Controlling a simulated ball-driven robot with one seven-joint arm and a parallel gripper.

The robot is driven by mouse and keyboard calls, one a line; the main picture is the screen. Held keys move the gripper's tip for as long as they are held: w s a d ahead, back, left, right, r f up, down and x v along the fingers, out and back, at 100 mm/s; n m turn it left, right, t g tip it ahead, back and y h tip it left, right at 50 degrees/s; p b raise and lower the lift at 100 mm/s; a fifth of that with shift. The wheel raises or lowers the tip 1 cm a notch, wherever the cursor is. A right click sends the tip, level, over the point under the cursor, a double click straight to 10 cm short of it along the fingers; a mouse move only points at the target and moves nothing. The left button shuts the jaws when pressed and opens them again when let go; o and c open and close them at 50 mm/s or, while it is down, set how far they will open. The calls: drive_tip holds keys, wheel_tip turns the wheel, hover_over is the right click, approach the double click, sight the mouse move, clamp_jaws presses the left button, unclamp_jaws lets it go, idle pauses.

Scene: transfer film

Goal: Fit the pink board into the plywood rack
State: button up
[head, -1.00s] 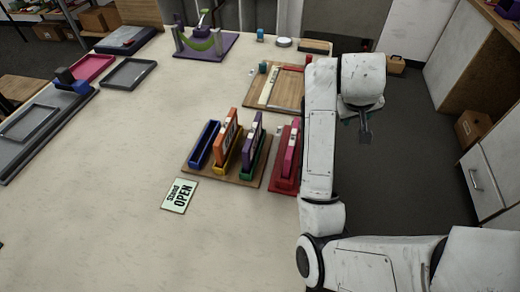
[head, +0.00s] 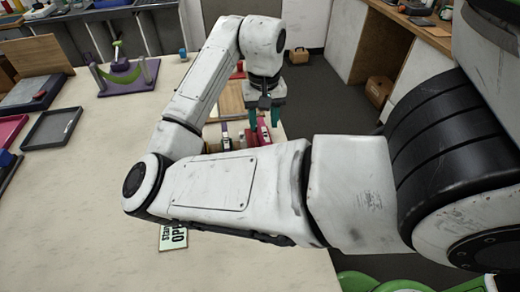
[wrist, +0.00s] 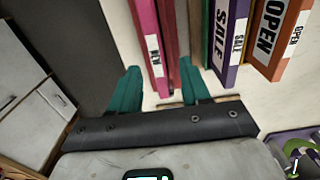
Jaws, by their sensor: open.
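The pink board (wrist: 146,35), with a white label reading NEW, stands in a red holder (wrist: 169,40). In the head view the pink board (head: 263,131) shows just below my gripper (head: 264,116). In the wrist view my gripper (wrist: 158,66) is open, its teal fingertips on either side of the board's line. I cannot tell whether the board is between the fingers or beyond them. The purple SALE board (wrist: 231,35) and orange OPEN board (wrist: 278,38) stand beside it. The plywood rack is mostly hidden behind my arm in the head view.
A grey tray (head: 52,127) and a purple stand with a green arc (head: 127,78) are on the table's left side. A sign (head: 173,237) lies on the table, partly under my arm in view. Cabinets (wrist: 28,80) stand past the table edge, across dark floor.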

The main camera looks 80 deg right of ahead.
sight(263, 134)
wheel_tip(263, 134, down, 3)
drive_tip(key=shift+s+a+f+p, duration=0.1)
drive_tip(key=shift+f+p, duration=0.1)
drive_tip(key=shift+f, duration=0.7)
drive_tip(key=shift+s+d+f+p, duration=0.1)
drive_tip(key=shift+f+p, duration=0.15)
drive_tip(key=shift+f, duration=0.65)
drive_tip(key=shift+s+a+f+p, duration=0.1)
drive_tip(key=shift+f+p, duration=0.1)
drive_tip(key=shift+f, duration=0.7)
clamp_jaws()
